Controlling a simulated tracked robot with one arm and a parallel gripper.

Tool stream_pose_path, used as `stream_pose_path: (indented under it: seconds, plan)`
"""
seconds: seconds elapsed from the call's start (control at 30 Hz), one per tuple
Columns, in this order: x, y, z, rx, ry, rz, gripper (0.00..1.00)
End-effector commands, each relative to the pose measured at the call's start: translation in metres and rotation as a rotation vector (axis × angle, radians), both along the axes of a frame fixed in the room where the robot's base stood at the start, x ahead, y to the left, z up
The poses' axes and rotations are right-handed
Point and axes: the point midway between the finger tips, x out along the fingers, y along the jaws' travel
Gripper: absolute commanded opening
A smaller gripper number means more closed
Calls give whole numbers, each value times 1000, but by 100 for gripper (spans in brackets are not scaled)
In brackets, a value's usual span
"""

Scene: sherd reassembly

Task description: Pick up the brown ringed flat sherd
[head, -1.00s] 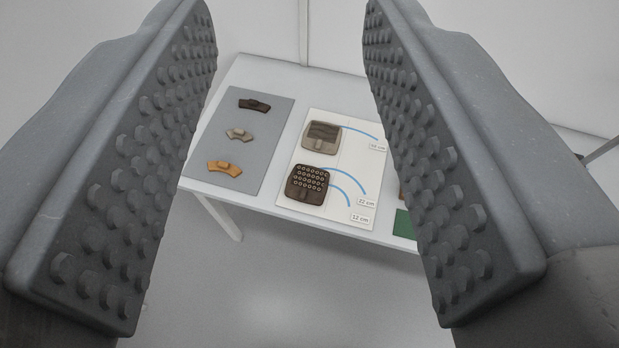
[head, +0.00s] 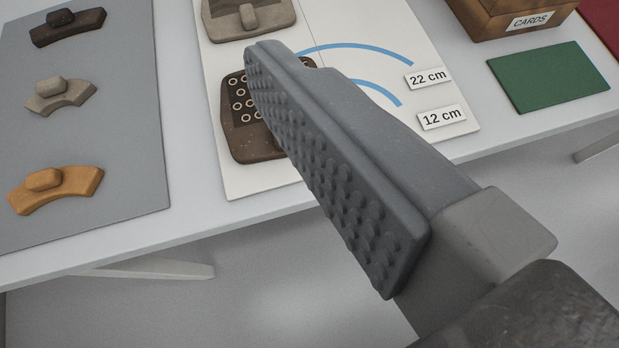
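The brown ringed flat sherd (head: 262,145) lies on the white sheet, dark brown with rows of pale rings. Its right part is hidden behind one finger of my gripper (head: 335,165). That finger reaches in from the lower right, its tip in front of the sherd's upper edge in the picture. Its studded pad faces left and is bare. The other finger is not in view. The gripper looks open and empty; I cannot tell whether the finger touches the sherd.
A grey-beige sherd (head: 248,18) lies just behind it on the sheet (head: 440,75). Dark (head: 68,27), grey (head: 60,96) and orange (head: 55,188) curved sherds lie on a grey mat (head: 120,140) at left. A cards box (head: 500,20) and green mat (head: 548,76) are at right.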

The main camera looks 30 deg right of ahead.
Motion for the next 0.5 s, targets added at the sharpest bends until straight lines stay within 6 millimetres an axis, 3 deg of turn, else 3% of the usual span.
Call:
stream_pose_path:
  seconds: [0.03,0.1,0.2,0.37,0.5]
  plan:
    - [-6,-4,-38,-30,25,-29,100]
    - [-16,-13,-73,-72,39,-72,100]
    - [-29,-26,-107,-132,51,-118,100]
    - [-44,-40,-135,-196,63,-156,100]
    - [-39,-46,-143,-212,61,-167,100]
